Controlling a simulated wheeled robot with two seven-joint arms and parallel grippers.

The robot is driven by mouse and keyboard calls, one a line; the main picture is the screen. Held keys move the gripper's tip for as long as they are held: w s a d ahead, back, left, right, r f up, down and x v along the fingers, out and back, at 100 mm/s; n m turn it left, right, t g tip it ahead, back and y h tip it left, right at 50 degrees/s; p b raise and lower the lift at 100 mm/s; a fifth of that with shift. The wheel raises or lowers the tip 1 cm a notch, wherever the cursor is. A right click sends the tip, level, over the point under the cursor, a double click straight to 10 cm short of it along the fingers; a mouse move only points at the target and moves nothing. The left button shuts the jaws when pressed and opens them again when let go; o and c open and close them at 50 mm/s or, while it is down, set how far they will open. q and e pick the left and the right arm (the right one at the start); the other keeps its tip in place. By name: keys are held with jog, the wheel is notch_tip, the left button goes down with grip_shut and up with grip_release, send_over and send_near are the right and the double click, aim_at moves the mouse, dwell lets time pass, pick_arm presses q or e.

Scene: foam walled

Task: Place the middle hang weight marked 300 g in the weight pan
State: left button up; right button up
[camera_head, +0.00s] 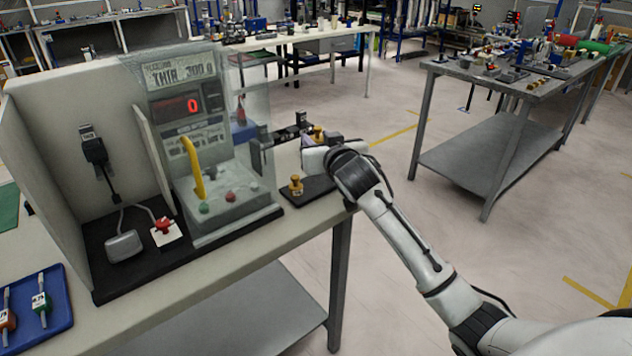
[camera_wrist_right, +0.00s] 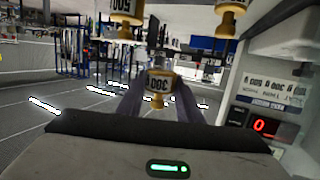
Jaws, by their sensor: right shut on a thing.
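My right gripper (camera_head: 302,148) is beside the weighing machine (camera_head: 220,190), over the black tray (camera_head: 310,191). In the right wrist view its dark fingers are closed around a brass-coloured weight (camera_wrist_right: 158,84) with a dark-on-light label that looks like 300. The fingers cover its sides, and the gripper hides it in the head view. One brass weight (camera_head: 296,184) stands on the near part of the tray; another brass top (camera_head: 318,133) shows behind the gripper. Two more weights (camera_wrist_right: 125,10) (camera_wrist_right: 232,18) are cut off at the top of the wrist view. I cannot make out the weight pan clearly. My left gripper is not in view.
The machine's red display (camera_head: 190,105) reads 0. A clear panel (camera_head: 250,110) stands at its right side and a yellow handle (camera_head: 194,165) at its front. A blue tray (camera_head: 55,312) lies at the lower left. Floor is open right of the bench.

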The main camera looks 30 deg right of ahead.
aim_at(317, 182)
notch_tip(317, 182, down, 10)
jog(key=shift+r, duration=0.25)
dwell(0.3)
jog(key=shift+f+b, duration=0.1)
jog(key=shift+b, duration=0.25)
jog(key=o, duration=1.3)
jog(key=shift+f, duration=0.15)
